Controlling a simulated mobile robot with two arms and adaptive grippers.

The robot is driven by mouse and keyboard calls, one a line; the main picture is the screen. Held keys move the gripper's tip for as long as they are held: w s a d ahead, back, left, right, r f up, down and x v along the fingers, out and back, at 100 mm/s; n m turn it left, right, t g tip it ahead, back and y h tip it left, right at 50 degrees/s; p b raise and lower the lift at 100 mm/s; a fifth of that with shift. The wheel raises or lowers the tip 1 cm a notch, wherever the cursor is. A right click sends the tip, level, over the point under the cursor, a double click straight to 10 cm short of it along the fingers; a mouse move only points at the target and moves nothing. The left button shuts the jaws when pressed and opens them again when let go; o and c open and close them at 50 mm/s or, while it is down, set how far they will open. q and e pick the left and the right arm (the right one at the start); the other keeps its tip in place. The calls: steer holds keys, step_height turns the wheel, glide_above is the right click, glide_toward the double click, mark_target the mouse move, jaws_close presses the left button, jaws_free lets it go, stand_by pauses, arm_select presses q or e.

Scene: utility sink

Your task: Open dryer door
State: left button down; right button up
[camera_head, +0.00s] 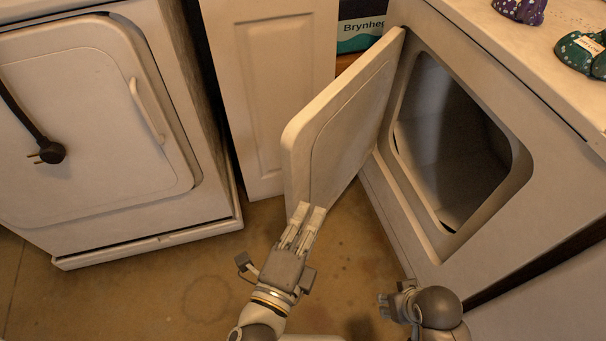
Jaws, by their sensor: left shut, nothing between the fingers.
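The dryer (440,262) on the right is a cream-coloured machine with its door (345,125) swung out to the left, standing open. Its dark, empty drum opening (445,130) shows. My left gripper (304,212) is shut and empty, with its fingertips at the lower outer edge of the door; I cannot tell if they touch it. My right gripper (384,306) is low in front of the dryer, apart from the door, and seen too small to tell its opening.
A second machine (85,120) at the left has a shut door with a handle (147,110), and a black plug (47,152) hangs before it. A cream panel (272,80) stands behind. Patterned items (584,52) sit on the dryer top. Floor between the machines is clear.

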arm_select(q)
steer(key=w+a+p, duration=0.1)
steer(key=w+p, duration=0.1)
steer(key=w, duration=0.6)
steer(key=shift+w, duration=0.25)
arm_select(e)
step_height(320, 180, down, 8)
steer(key=shift+s+r, duration=0.15)
steer(key=shift+s, duration=0.1)
arm_select(q)
steer(key=shift+a, duration=0.15)
arm_select(e)
steer(key=shift+a, duration=0.1)
